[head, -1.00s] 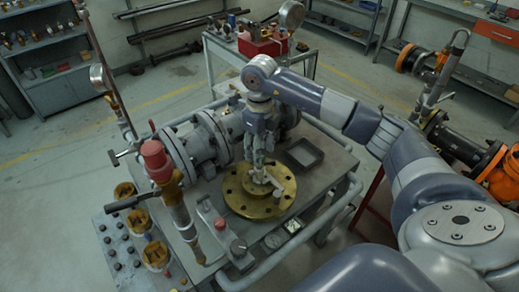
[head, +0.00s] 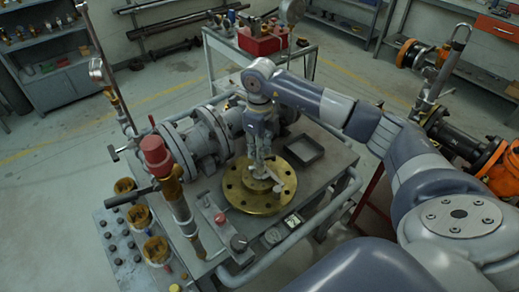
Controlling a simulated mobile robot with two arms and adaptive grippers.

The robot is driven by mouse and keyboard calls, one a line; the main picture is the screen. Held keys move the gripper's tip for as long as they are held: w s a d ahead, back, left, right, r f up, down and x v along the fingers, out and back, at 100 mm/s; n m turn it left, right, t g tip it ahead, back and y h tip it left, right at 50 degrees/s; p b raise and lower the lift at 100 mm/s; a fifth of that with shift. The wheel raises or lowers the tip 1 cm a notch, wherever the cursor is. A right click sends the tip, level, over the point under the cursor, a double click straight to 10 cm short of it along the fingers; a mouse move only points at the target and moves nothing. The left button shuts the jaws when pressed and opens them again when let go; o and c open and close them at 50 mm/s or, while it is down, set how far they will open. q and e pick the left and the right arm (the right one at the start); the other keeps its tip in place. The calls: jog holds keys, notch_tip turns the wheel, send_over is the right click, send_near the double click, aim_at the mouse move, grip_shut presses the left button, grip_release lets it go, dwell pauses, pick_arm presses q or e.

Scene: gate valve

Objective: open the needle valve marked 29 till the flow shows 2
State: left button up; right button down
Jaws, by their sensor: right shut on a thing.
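My right gripper (head: 262,172) points down over the round brass flange (head: 239,196) on the bench. It is shut on a small pale valve handle (head: 277,184) at the flange's middle. The fingers hide most of that valve, and I cannot read a 29 on it. A small round dial (head: 273,236) and a small lit display (head: 292,220) sit at the bench's front edge; their readings are too small to tell. My left gripper is not in view.
A red-capped valve (head: 156,155) with a dark lever stands left of the flange. A large grey flanged pipe (head: 200,140) lies behind it. An empty dark tray (head: 298,153) is to the right. A pipe rail (head: 325,208) runs along the bench's edge.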

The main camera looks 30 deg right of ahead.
dwell(0.3)
jog(key=c, duration=1.3)
grip_release()
notch_tip(320, 180, up, 12)
